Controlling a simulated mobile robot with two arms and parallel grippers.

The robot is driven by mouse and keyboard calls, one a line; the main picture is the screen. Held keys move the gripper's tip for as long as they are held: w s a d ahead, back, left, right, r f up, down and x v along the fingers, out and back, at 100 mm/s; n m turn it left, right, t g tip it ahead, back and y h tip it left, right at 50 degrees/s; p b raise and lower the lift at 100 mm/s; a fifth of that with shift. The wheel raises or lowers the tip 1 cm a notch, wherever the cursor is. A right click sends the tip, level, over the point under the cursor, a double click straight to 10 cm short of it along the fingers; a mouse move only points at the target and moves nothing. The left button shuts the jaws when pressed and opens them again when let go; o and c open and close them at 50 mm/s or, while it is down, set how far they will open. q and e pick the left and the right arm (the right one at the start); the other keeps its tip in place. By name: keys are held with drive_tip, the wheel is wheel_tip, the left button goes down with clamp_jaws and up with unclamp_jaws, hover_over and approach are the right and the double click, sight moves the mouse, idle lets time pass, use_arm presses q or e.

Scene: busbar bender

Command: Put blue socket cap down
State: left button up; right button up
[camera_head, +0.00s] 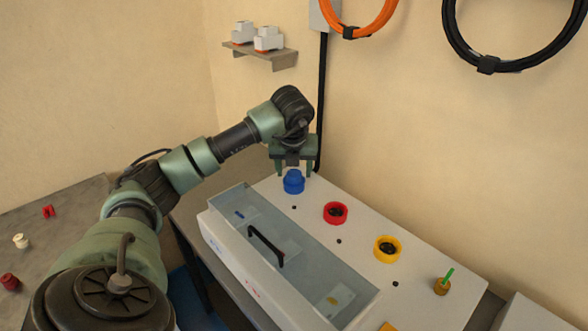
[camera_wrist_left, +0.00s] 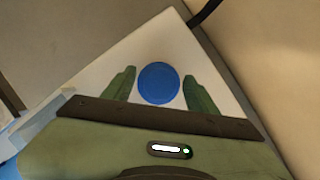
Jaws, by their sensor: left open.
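The blue socket cap (camera_head: 293,182) stands upright on the far end of the white machine's top panel, in line with the red and yellow sockets. In the left wrist view the cap (camera_wrist_left: 159,83) shows as a round blue disc between the two green fingers, with a gap on each side. My left gripper (camera_head: 294,171) is open, pointing down just above and around the cap. The fingers also show in the left wrist view (camera_wrist_left: 160,88). My right gripper is not in view.
The white machine (camera_head: 420,275) has a clear lid with a black handle (camera_head: 266,246). A red ring (camera_head: 335,212), a yellow ring (camera_head: 387,249) and a brass part with a green piece (camera_head: 443,284) stand on its top. Small red and cream parts lie on the grey table (camera_head: 75,210) at left.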

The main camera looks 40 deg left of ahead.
use_arm(q)
drive_tip(key=shift+r, duration=0.35)
drive_tip(key=b+v, duration=0.2)
drive_tip(key=v, duration=0.9)
drive_tip(key=shift+s+d+r, duration=0.15)
drive_tip(key=shift+d+r, duration=0.05)
